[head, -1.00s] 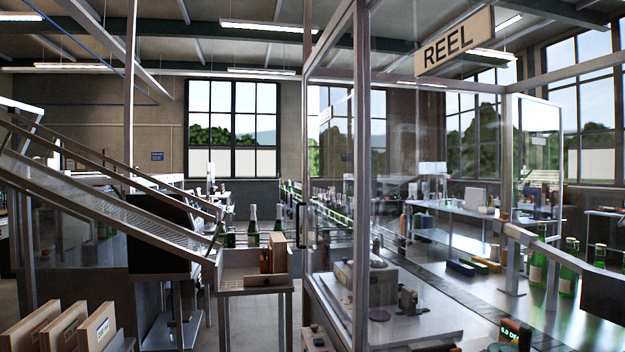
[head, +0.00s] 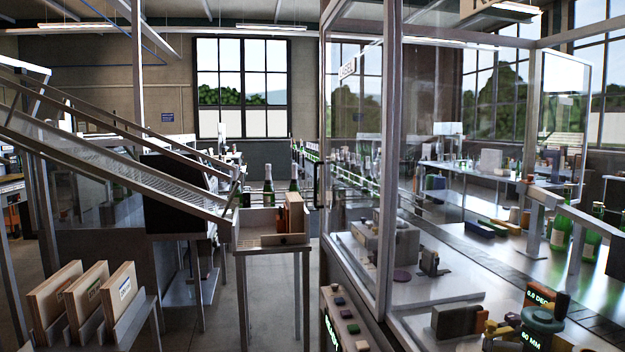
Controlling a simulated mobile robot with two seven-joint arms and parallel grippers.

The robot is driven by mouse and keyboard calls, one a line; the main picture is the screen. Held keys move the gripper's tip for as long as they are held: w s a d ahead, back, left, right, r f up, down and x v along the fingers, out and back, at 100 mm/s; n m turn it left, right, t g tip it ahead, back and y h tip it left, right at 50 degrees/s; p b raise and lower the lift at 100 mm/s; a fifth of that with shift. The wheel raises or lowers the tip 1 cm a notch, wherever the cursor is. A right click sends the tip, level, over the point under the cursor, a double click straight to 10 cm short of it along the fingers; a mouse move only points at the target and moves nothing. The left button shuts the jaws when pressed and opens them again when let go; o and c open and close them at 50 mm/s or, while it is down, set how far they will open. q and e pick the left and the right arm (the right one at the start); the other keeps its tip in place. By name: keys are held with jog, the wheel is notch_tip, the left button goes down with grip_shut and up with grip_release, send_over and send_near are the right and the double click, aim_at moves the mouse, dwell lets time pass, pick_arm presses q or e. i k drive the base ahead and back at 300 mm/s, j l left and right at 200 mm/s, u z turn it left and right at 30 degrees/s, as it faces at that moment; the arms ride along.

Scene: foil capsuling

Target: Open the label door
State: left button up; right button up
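A dark vertical handle (head: 316,185) stands out at the panel's left edge. The panel looks closed, though its edges are partly hard to make out against the glass. Neither of my grippers is in view, and nothing touches the handle.
A button panel (head: 345,318) sits low at the enclosure's front corner. A small stand (head: 270,240) with bottles behind it is left of the door. A rack of wooden boxes (head: 85,300) stands at lower left below a sloping conveyor (head: 120,165). Floor shows between them.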

aim_at(377, 307)
jog(key=i+j, duration=0.25)
jog(key=j, duration=0.15)
jog(key=i+j+u, duration=0.1)
jog(key=i+j, duration=0.15)
jog(key=j, duration=0.15)
jog(key=i+j, duration=0.35)
jog(key=i+j+u, duration=0.15)
jog(key=i+j, duration=0.2)
jog(key=i, duration=0.2)
